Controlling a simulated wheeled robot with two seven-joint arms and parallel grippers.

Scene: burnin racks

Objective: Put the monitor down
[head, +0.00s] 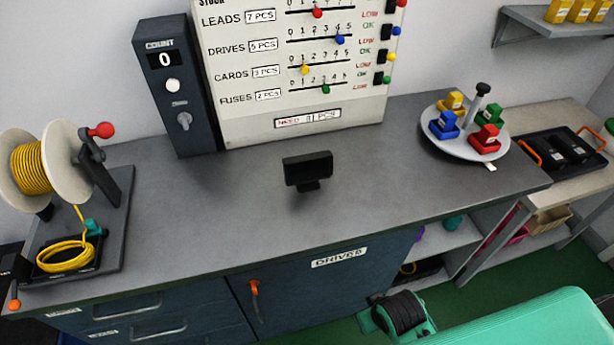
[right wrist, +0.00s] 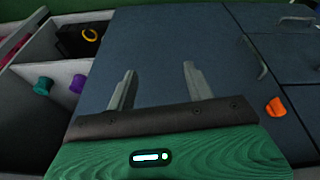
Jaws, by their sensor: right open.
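The small black monitor (head: 308,168) stands upright on its foot on the grey workbench (head: 220,215), near the middle, with clear bench around it. Nothing is touching it. My right gripper (right wrist: 158,85) is open and empty in the right wrist view, its two fingers apart in front of the dark blue cabinet door (right wrist: 180,45). In the head view my right arm comes in at the lower right, below and in front of the bench edge, away from the monitor. My left gripper is not in view.
A yellow cable reel (head: 40,170) stands at the bench's left. A count box (head: 175,90) and stock board (head: 290,100) stand at the back. A round carousel (head: 465,145) with coloured pieces is at the right. An orange handle (head: 254,288) marks the cabinet front.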

